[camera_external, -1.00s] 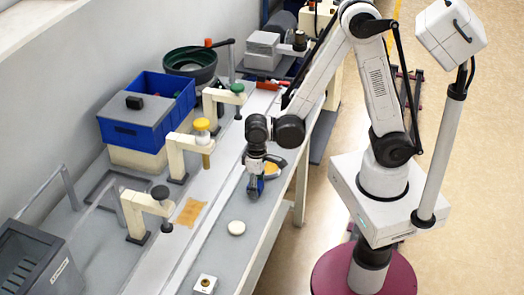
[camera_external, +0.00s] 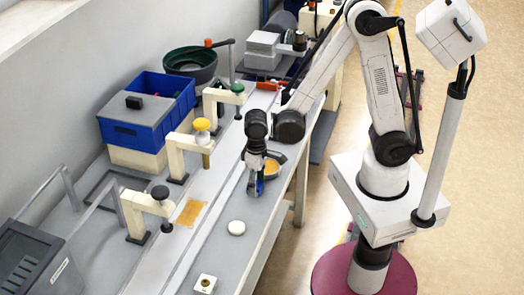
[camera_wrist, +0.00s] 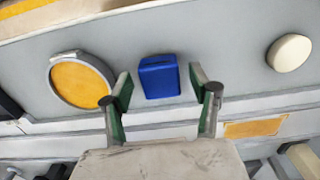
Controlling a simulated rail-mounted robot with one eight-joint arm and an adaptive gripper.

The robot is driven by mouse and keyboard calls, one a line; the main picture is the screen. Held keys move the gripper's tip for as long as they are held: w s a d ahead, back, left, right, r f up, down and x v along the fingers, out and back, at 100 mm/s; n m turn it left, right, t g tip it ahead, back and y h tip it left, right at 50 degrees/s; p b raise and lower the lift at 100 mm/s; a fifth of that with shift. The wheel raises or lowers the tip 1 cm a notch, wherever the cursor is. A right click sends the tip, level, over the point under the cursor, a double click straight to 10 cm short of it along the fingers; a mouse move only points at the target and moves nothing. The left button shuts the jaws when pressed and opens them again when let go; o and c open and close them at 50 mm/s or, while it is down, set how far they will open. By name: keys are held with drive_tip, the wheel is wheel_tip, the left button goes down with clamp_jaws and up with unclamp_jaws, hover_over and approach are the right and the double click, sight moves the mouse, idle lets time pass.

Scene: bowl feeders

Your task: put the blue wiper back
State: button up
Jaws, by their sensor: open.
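The blue wiper (camera_wrist: 159,77) shows as a small blue block in the wrist view. It lies on the grey bench top, between the line of my two fingertips and a little ahead of them. My gripper (camera_wrist: 160,92) is open, with one finger on each side of the wiper and a gap on both sides. In the external view, my gripper (camera_external: 254,186) points down at the bench near its front edge. It hides most of the wiper there, and only a bit of blue shows at the fingers. I cannot tell the exact height of the fingertips.
A round dish with orange contents (camera_wrist: 80,82) sits left of the wiper in the wrist view. A white disc (camera_wrist: 289,52) lies to the right. An orange patch (camera_external: 190,212), cream posts (camera_external: 188,143) and a blue bin (camera_external: 184,103) stand farther back.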

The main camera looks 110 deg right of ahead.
wheel_tip(320, 180, up, 10)
drive_tip(key=r+p, duration=0.1)
drive_tip(key=p, duration=0.1)
drive_tip(key=s+a+r+n+t, duration=0.7)
drive_tip(key=a+r, duration=0.3)
drive_tip(key=a, duration=0.2)
drive_tip(key=shift+s+a+r, duration=0.2)
drive_tip(key=shift+a+r, duration=0.05)
drive_tip(key=shift+r, duration=0.15)
